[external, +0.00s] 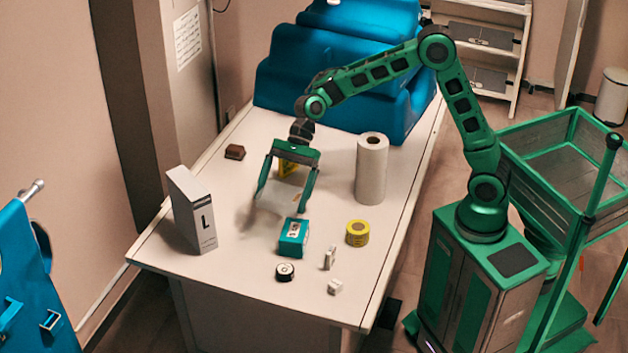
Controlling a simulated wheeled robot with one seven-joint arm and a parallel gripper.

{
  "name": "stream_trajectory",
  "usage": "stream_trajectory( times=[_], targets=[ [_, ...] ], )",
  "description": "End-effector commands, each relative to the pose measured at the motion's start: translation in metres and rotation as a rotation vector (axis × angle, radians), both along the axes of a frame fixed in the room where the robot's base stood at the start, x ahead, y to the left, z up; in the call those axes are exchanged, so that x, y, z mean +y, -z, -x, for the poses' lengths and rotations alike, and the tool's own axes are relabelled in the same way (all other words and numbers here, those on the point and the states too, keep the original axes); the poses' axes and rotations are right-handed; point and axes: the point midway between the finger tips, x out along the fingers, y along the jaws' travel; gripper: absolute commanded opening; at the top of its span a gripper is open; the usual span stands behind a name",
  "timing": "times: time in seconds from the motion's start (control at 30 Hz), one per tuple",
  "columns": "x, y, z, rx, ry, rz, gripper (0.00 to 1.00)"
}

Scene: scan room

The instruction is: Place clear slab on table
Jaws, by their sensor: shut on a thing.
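My gripper (281,203) hangs over the middle of the white table (330,300), pointing down, its two fingers spread wide on either side of a clear slab (284,195). The slab is pale and see-through, so its edges are hard to make out. It shows between the fingers, low over the table top. I cannot tell whether its lower edge touches the table.
Near the gripper stand a white box marked L (193,212), a teal box (292,238), yellow tape (357,233) and a paper roll (371,168). A yellow item (288,168) is partly hidden behind the gripper. A brown block (235,152) lies far left. Blue cushions (335,75) fill the back.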

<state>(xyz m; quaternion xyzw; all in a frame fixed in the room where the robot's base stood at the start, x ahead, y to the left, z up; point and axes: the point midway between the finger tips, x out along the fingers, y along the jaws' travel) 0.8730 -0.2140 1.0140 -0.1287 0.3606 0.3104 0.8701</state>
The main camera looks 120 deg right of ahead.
Motion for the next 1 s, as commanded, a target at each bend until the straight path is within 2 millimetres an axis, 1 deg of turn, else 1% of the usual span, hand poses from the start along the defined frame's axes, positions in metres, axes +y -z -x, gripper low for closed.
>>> stream_trajectory(
  times=[0.07,0.17,0.27,0.3,0.37,0.4,0.47,0.5,0.57,0.6,0.67,0.7,0.77,0.8,0.9,1.0],
  targets=[
    [-0.007,0.000,0.005,0.000,0.025,0.001,0.50],
    [-0.028,0.003,0.018,0.000,0.091,0.002,0.50],
    [-0.057,0.006,0.041,0.001,0.192,0.002,0.50],
    [-0.071,0.007,0.052,0.000,0.240,0.002,0.50],
    [-0.091,0.008,0.069,0.000,0.315,0.003,0.50],
    [-0.104,0.008,0.082,-0.001,0.365,0.003,0.50],
    [-0.123,0.009,0.101,0.000,0.438,0.002,0.50],
    [-0.135,0.009,0.114,-0.002,0.488,0.002,0.50],
    [-0.152,0.009,0.136,-0.002,0.564,0.002,0.50],
    [-0.162,0.009,0.150,-0.002,0.614,0.002,0.50],
    [-0.177,0.009,0.172,-0.002,0.688,0.003,0.50],
    [-0.186,0.008,0.187,-0.002,0.736,0.003,0.50],
    [-0.198,0.008,0.208,-0.003,0.807,0.002,0.50],
    [-0.205,0.008,0.222,-0.003,0.849,0.002,0.50],
    [-0.219,0.007,0.252,-0.003,0.943,0.002,0.50],
    [-0.227,0.007,0.274,-0.002,1.011,0.002,0.50]
  ],
)
